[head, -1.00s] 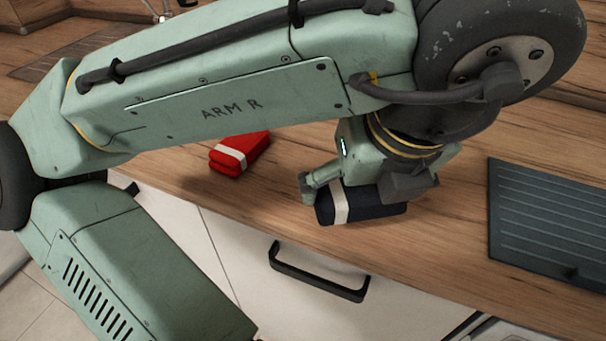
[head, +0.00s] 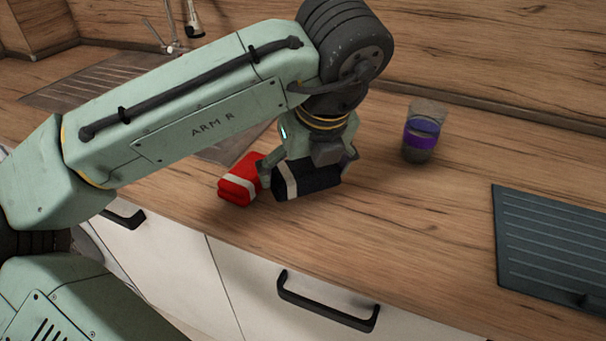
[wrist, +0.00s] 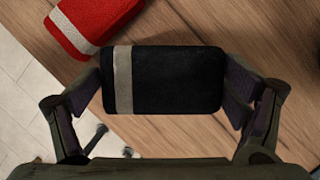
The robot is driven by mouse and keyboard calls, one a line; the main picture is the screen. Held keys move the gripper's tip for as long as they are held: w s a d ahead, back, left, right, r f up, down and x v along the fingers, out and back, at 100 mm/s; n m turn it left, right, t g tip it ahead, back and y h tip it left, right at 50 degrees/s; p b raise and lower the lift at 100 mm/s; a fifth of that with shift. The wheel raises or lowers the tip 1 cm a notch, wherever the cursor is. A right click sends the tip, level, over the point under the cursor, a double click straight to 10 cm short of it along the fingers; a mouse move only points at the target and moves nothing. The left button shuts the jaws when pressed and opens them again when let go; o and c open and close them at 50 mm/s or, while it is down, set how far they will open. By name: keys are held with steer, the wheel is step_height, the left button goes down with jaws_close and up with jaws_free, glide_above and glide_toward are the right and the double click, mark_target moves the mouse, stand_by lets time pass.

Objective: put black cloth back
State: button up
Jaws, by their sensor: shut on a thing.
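The black cloth (head: 312,180) is a folded dark bundle with a pale band near its left end. My gripper (head: 306,172) is shut on it, one finger at each end. In the wrist view the black cloth (wrist: 168,80) spans between the two fingers of my gripper (wrist: 165,85). In the head view it is low over the wooden counter; I cannot tell whether it touches the counter. A red folded cloth (head: 238,182) with a white band lies on the counter just left of it. The red cloth also shows at the upper left in the wrist view (wrist: 90,18).
A cup-like container (head: 423,135) with a purple band stands behind and to the right. A dark ridged panel (head: 555,245) lies at the right. A sink drainer (head: 100,80) and tap are at the back left. The counter (head: 420,215) is clear between cloth and panel.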

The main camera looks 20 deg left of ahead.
mark_target(302, 182)
steer(key=shift+w+a+f, duration=0.2)
steer(key=shift+w+a, duration=0.15)
steer(key=shift+w, duration=0.1)
steer(key=shift+f, duration=1.65)
steer(key=shift+f, duration=0.1)
steer(key=shift+f, duration=0.1)
steer(key=o, duration=0.9)
steer(key=shift+o, duration=0.2)
steer(key=v, duration=1.2)
steer(key=shift+r, duration=0.25)
